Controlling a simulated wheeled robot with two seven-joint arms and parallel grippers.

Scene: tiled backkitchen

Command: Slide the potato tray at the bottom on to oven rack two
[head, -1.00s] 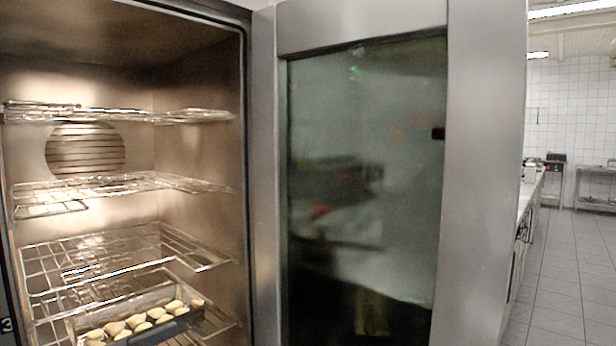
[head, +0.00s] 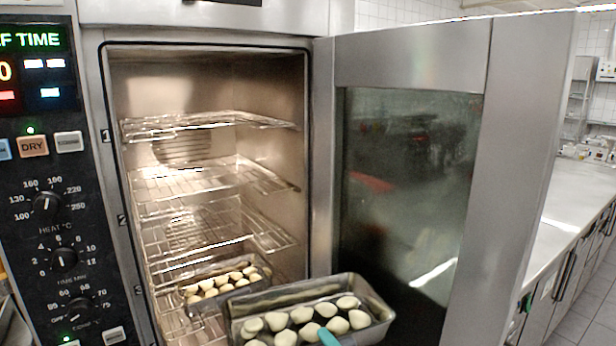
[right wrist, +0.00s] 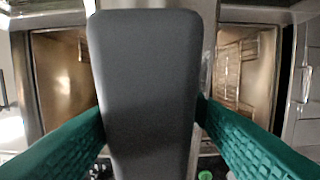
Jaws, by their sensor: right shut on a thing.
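A metal tray of peeled potatoes (head: 375,322) is in front of the open oven at the bottom of the head view, just outside the cavity. A teal fingertip of my right gripper (head: 328,338) shows at its near side. In the right wrist view, my right gripper's (right wrist: 150,125) two teal fingers press on a dark grey part (right wrist: 150,90), seemingly the tray's near end; potatoes are hidden there. A second potato tray (head: 185,296) sits low inside the oven. My left gripper is out of view.
The top rack (head: 200,122) and third rack (head: 170,235) look empty. The glazed oven door (head: 410,180) stands open on the right. A control panel (head: 45,220) flanks the oven on the left. A counter (head: 570,225) runs behind the door.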

